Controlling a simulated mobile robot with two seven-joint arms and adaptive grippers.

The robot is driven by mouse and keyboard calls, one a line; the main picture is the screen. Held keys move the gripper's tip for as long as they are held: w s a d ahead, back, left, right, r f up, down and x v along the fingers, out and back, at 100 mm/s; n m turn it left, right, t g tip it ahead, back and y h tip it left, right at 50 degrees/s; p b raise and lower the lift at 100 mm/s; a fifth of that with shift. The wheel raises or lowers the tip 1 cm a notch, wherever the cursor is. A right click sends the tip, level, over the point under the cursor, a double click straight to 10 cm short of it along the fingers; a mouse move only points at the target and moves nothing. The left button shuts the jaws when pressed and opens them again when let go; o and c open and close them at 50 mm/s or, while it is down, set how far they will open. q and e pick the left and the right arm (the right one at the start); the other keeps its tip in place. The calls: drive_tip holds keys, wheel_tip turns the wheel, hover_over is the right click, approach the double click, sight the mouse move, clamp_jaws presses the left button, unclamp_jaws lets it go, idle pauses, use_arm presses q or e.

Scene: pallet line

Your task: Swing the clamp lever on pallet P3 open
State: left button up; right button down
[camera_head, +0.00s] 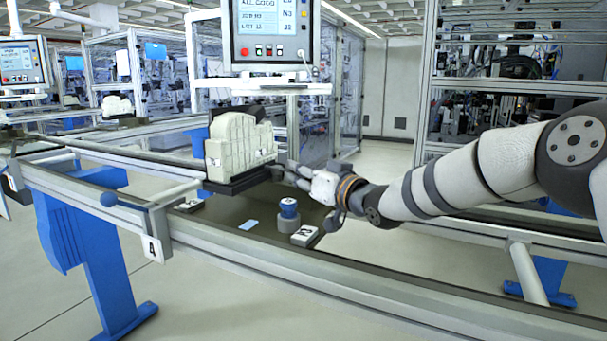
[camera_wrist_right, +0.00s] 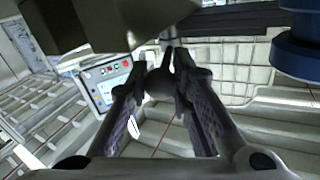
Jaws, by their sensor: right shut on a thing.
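A dark pallet (camera_head: 238,184) sits on the conveyor at mid-picture and carries a pale ribbed block (camera_head: 240,140). I cannot read a pallet number on it. My right gripper (camera_head: 281,171) reaches in from the right to the pallet's right end, beside the block. In the right wrist view the right gripper's fingertips (camera_wrist_right: 168,78) are closed around a dark rounded knob (camera_wrist_right: 159,84), which looks like the end of the clamp lever. The rest of the lever is hidden or too dark to make out. My left gripper is not in view.
A blue-topped cylinder (camera_head: 289,208) and a white labelled block (camera_head: 305,235) stand on the conveyor below my right forearm. A control panel (camera_head: 270,32) hangs above the pallet.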

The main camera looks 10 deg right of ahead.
drive_tip(key=c, duration=1.4)
unclamp_jaws()
drive_tip(key=v, duration=1.2)
